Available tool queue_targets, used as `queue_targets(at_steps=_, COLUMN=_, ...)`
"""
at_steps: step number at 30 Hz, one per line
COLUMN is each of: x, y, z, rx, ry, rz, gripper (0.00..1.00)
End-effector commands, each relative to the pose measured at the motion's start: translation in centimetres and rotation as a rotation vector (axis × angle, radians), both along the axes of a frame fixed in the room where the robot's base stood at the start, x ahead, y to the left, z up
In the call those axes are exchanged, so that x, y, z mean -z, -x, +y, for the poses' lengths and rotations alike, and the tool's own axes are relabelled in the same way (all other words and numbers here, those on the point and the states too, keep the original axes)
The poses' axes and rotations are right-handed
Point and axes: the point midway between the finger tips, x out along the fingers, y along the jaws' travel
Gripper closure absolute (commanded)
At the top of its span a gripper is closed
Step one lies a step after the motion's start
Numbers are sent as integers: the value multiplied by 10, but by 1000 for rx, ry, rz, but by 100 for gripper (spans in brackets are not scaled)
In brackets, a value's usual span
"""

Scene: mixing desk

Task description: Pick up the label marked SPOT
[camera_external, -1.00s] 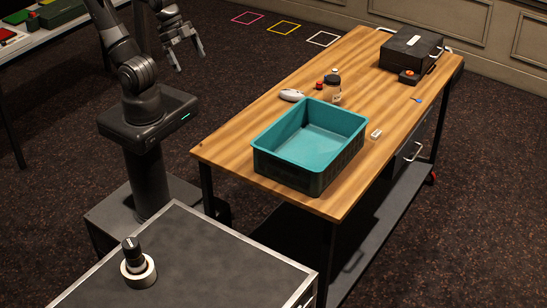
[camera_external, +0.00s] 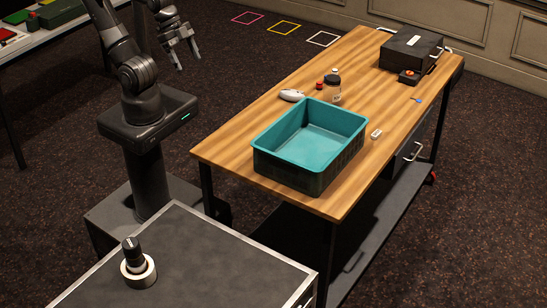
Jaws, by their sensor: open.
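No lettering SPOT is readable in the external view. A small whitish block (camera_external: 376,134) lies on the wooden table, just right of the teal bin; I cannot tell whether it is the label. A small blue piece (camera_external: 418,100) lies flat further back on the right; its marking cannot be told either. My gripper (camera_external: 188,63) is open and empty, fingers pointing down, in the air left of the wooden table and well apart from everything on it.
The teal bin (camera_external: 359,121) looks empty. Behind it are a white rounded object (camera_external: 291,95), a small red object (camera_external: 319,85) and a dark jar (camera_external: 333,92). A black case (camera_external: 411,48) stands at the back. A dark cabinet (camera_external: 210,250) is in front.

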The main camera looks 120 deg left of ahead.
Motion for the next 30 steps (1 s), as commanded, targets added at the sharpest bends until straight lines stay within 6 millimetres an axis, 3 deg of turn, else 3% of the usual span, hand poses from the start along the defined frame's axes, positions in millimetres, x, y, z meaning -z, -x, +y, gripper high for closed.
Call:
queue_targets(at_steps=9, x=-37, y=-91, z=24, rx=10, ry=-13, rz=33, gripper=31)
queue_targets(at_steps=16, x=-49, y=-168, z=56, rx=22, ry=-19, rz=53, gripper=31)
queue_targets(at_steps=23, x=-42, y=-245, z=99, rx=34, ry=-21, rz=71, gripper=31)
queue_targets(at_steps=30, x=-15, y=-319, z=154, rx=47, ry=-18, rz=85, gripper=31)
